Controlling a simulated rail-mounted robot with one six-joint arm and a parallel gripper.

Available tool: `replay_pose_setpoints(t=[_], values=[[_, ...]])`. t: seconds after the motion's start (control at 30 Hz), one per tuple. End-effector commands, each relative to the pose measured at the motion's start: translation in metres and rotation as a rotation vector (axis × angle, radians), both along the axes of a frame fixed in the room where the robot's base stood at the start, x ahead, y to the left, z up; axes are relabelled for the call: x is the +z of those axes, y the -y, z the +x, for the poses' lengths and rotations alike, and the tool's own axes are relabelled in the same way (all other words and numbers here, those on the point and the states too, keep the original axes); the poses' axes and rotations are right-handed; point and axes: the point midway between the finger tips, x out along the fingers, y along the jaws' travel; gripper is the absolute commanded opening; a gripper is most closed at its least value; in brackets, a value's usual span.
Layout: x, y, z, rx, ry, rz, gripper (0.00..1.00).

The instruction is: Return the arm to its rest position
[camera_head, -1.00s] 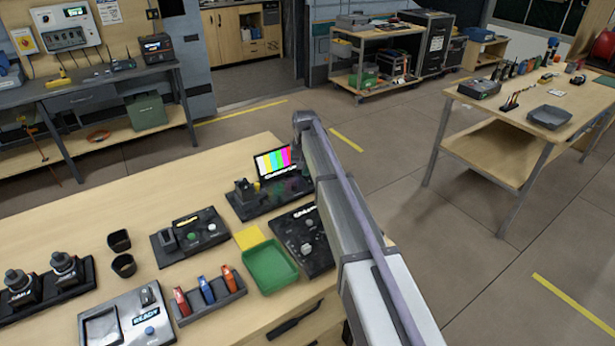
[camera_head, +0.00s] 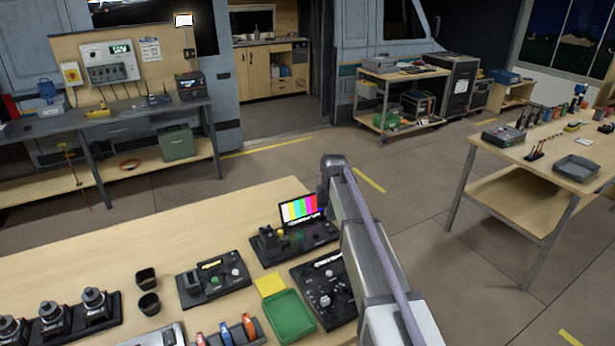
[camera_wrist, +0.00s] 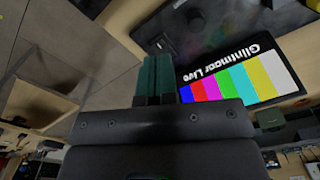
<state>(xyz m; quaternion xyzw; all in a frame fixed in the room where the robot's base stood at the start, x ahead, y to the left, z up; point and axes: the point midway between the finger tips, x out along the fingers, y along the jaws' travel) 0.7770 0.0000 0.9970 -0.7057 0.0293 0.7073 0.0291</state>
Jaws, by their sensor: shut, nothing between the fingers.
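My arm reaches up from the lower right of the head view and ends above the far right corner of the wooden table (camera_head: 150,235). In the wrist view my gripper (camera_wrist: 160,68) shows two green fingers pressed together with nothing between them. It is hidden behind my arm in the head view. A small screen with colour bars (camera_head: 301,209) stands on a black base just left of my arm's end; the screen (camera_wrist: 240,82) is also beside the fingers in the wrist view. I cannot tell the exact gap between them.
On the table are a green tray (camera_head: 290,318), a yellow square (camera_head: 270,285), black control boxes (camera_head: 213,279), two dark cups (camera_head: 148,292) and several black camera-like devices (camera_head: 55,316). A second workbench (camera_head: 540,160) stands to the right, with open floor between.

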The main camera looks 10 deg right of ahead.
Motion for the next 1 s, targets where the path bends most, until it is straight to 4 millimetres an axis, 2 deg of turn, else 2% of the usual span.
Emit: replay_pose_setpoints(t=[0.03, 0.2, 0.3, 0.4, 0.5, 0.9, 0.97, 1.0], values=[[0.000, 0.000, -0.053, 0.015, -0.001, 0.000, 0.00], [0.001, 0.000, -0.210, 0.069, 0.000, -0.001, 0.00], [0.001, 0.000, -0.277, 0.083, 0.000, -0.001, 0.00], [0.001, 0.000, -0.313, 0.084, 0.000, -0.001, 0.00], [0.001, 0.001, -0.321, 0.083, 0.000, -0.001, 0.00], [0.006, 0.001, -0.318, 0.082, 0.000, -0.001, 0.00], [0.017, 0.002, -0.309, 0.080, 0.000, -0.001, 0.00], [0.024, 0.002, -0.291, 0.078, 0.000, -0.001, 0.00]])
